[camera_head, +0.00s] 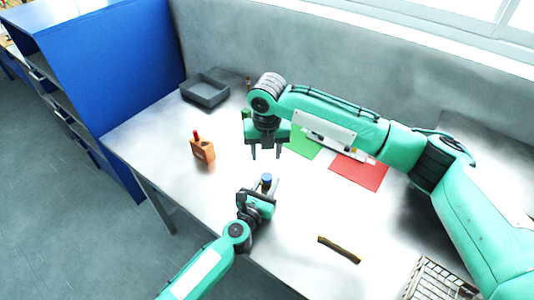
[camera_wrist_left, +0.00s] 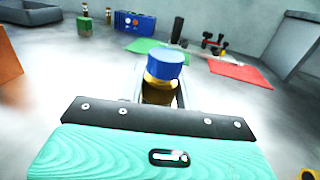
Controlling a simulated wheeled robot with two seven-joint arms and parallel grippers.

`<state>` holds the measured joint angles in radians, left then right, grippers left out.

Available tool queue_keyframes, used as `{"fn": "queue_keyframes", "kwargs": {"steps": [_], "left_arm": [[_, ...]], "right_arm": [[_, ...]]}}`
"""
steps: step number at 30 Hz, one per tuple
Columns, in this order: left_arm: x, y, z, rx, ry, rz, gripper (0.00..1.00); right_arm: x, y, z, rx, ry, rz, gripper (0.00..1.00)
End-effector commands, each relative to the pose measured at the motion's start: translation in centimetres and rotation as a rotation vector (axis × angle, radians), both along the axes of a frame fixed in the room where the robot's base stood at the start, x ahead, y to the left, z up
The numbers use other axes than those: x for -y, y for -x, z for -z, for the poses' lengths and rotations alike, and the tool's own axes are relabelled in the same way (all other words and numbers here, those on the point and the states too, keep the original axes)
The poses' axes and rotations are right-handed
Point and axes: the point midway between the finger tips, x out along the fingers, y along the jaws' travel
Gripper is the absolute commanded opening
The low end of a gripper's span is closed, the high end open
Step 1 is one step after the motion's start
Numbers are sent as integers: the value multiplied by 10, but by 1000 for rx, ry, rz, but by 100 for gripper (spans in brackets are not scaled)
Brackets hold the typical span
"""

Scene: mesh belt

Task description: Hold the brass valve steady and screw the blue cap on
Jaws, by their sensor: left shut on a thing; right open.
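The brass valve (camera_wrist_left: 159,92) stands upright between the fingers of my left gripper (camera_head: 268,187), which is shut on it. The blue cap (camera_wrist_left: 165,64) sits on top of the valve; it also shows in the head view (camera_head: 267,177). I cannot tell how tightly the cap is seated. My right gripper (camera_head: 266,156) is open and empty, pointing down above the table, farther back than the valve and apart from the cap. The valve's lower part is hidden by my left gripper in the wrist view.
An orange block (camera_head: 203,151) with a red-topped item stands at left. A grey tray (camera_head: 205,91) sits at the back left. Green (camera_head: 303,143) and red (camera_head: 358,174) mats lie behind. A brown bar (camera_head: 339,250) and a wire basket (camera_head: 437,281) are at front right. The table's front edge is close.

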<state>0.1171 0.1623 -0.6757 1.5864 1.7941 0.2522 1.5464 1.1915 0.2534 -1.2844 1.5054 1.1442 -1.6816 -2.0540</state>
Motion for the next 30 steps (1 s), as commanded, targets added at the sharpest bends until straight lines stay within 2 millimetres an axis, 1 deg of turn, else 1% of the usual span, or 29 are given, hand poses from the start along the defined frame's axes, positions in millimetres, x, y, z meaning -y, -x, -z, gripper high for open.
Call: {"fn": "queue_keyframes", "kwargs": {"steps": [3,5,14,17,20,30], "left_arm": [[0,0,0,1,0,0,0],[0,0,0,1,0,0,0],[0,0,0,1,0,0,0],[0,0,0,1,0,0,0],[0,0,0,1,0,0,0],[0,0,0,1,0,0,0]], "right_arm": [[2,8,0,-43,17,-61,48],[2,10,0,-52,20,-76,48],[2,11,-1,-56,22,-82,48],[2,11,2,-56,22,-82,48],[2,11,11,-58,21,-81,48],[3,11,62,-56,22,-80,48]]}}
